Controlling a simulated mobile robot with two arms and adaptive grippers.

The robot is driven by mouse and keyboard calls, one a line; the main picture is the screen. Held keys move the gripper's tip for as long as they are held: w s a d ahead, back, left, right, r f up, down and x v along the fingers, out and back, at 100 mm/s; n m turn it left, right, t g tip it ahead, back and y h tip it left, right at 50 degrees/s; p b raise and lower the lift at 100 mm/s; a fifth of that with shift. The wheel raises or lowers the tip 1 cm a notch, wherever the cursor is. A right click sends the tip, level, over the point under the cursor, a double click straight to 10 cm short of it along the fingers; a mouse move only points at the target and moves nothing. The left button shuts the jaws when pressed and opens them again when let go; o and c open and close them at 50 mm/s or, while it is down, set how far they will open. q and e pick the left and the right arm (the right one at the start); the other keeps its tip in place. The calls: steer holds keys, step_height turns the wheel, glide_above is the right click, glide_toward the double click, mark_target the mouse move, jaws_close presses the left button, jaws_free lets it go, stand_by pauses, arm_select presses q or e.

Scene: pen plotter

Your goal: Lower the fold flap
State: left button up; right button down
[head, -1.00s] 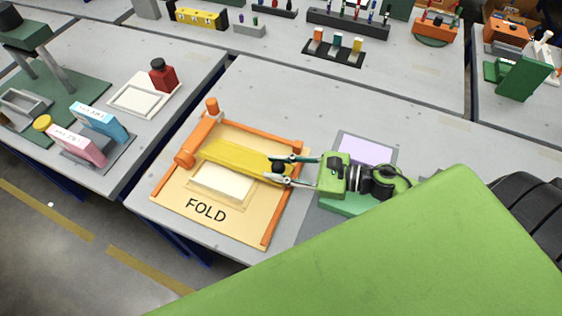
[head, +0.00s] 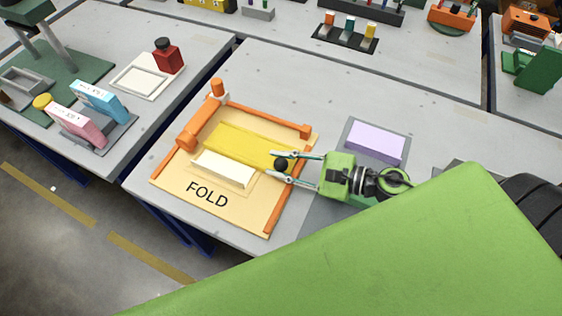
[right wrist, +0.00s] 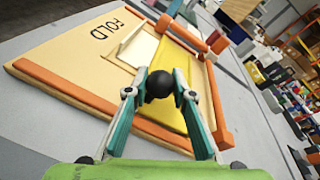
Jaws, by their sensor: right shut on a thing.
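The fold board (head: 255,215), a tan plate marked FOLD with orange bars, lies on the table in the head view. Its yellow flap (head: 235,143) lies beside a cream card (head: 225,170) whose front part looks folded up. In the right wrist view, the flap (right wrist: 172,72) and card (right wrist: 140,46) show beyond the black knob. My right gripper (head: 284,166) is shut on the black knob (head: 281,164) at the flap's right end. The knob (right wrist: 159,85) sits between both fingertips (right wrist: 159,95) in the wrist view. My left gripper is not in view.
A lavender pad (head: 375,141) in a grey tray lies right of the board. On the left table stand pink (head: 78,128) and blue (head: 99,101) boxes and a red bottle (head: 168,56).

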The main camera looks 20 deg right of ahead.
steer(key=shift+s+a+f, duration=0.1)
steer(key=shift+s+f, duration=0.05)
steer(key=c, duration=1.8)
jaws_free()
steer(key=shift+o, duration=0.5)
steer(key=v, duration=1.2)
